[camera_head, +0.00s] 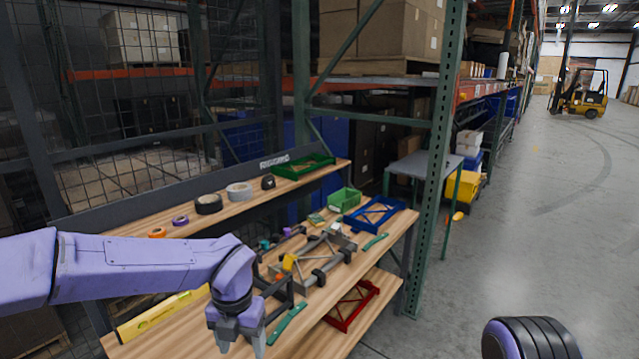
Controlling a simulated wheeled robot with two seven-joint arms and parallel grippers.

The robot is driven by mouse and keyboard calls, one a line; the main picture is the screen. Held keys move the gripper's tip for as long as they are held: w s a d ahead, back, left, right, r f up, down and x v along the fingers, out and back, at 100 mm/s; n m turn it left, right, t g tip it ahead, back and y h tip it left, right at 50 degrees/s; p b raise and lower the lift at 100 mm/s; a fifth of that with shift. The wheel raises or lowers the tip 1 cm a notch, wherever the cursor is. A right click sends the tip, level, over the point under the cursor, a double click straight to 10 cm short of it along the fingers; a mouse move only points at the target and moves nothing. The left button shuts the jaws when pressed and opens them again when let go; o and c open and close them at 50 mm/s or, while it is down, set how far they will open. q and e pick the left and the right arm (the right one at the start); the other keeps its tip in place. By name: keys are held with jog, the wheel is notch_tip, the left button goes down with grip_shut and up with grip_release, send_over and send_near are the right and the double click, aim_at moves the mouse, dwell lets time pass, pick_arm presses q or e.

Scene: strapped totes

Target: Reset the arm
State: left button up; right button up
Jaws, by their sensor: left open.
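My left arm (130,265) comes in from the left, purple, and bends down at its wrist. My left gripper (240,342) points down over the front edge of the wooden workbench and is open, with nothing seen between its fingers. A green strip (287,324) lies on the bench just right of it. A dark, rounded part of mine with a purple face shows at the bottom right; my right gripper is not in view.
The bench holds clamps and tools (318,277), a green bin (344,198), a blue tray (375,213) and a yellow level (160,312). Tape rolls (208,203) sit on the upper shelf. A red tray (352,305) lies below. A green rack post (437,170) stands right; open floor lies beyond.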

pick_arm(q)
jog(key=w+a+f+m+t+y, duration=0.2)
jog(key=a+f+m+t+y, duration=0.15)
jog(key=a+f+m, duration=0.2)
jog(key=s+a+f+m+t+y+b, duration=0.1)
jog(key=s+a+f+m+b, duration=0.15)
jog(key=f+m, duration=0.35)
jog(key=s+a+f+m+t+y+b, duration=0.1)
jog(key=s+a+f+m+t+y, duration=0.2)
jog(key=f, duration=0.4)
jog(key=s+a+f+m+g+h+b, duration=0.2)
jog(key=s+f+m, duration=0.4)
jog(key=s+f, duration=0.4)
jog(key=s+a+f+m+g+h+b, duration=0.2)
jog(key=s+f+m+b, duration=0.2)
jog(key=s+f+m, duration=0.3)
jog(key=s+f, duration=0.4)
jog(key=s, duration=0.4)
jog(key=shift+s+b, duration=0.3)
jog(key=shift+s, duration=0.05)
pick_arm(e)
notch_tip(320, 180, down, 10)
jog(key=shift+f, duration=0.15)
pick_arm(q)
jog(key=shift+a, duration=0.1)
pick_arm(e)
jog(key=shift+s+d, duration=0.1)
